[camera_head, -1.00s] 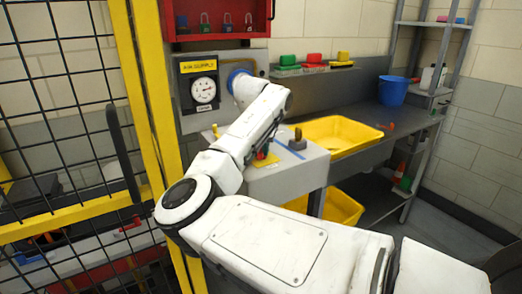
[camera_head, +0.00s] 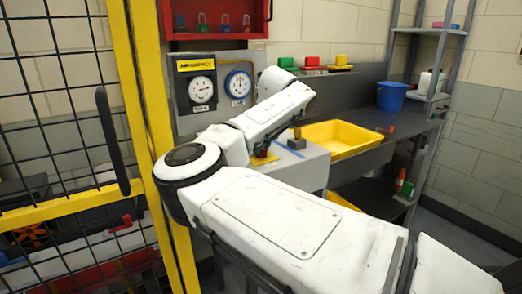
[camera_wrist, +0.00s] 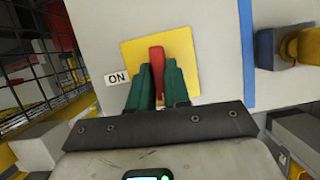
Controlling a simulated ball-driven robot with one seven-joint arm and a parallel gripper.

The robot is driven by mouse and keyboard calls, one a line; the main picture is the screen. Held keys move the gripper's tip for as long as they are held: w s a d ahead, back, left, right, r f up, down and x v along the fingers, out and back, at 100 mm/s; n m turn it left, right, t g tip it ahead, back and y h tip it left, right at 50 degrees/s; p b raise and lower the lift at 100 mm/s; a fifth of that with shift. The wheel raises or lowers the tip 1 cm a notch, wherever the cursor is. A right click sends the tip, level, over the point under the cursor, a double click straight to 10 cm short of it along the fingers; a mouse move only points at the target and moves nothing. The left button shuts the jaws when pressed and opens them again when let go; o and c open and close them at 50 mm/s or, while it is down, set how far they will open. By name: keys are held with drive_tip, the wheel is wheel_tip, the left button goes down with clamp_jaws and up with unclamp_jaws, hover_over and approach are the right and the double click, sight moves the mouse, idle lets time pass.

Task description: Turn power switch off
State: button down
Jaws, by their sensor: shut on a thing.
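The power switch is a red lever (camera_wrist: 157,55) on a square yellow plate (camera_wrist: 188,48), fixed to a pale grey box face (camera_wrist: 218,60). A white ON label (camera_wrist: 117,78) sits at the left edge of the plate. In the wrist view my gripper (camera_wrist: 160,70) has its green fingers on both sides of the lever, closed on it. The lever's lower part is hidden between the fingers. In the head view the yellow plate (camera_head: 264,158) shows partly beside my white arm, and my gripper cannot be made out there.
A yellow tub (camera_head: 345,136) and blue bucket (camera_head: 391,95) are on the bench. Two gauges (camera_head: 201,90) (camera_head: 238,84) hang behind. A yellow-framed mesh fence (camera_head: 150,120) stands at left.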

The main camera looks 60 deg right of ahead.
drive_tip(key=shift+f+n, duration=0.25)
drive_tip(key=shift+n, duration=0.15)
drive_tip(key=c, duration=1.1)
unclamp_jaws()
drive_tip(key=shift+d+v, duration=0.2)
drive_tip(key=shift+v, duration=5.3)
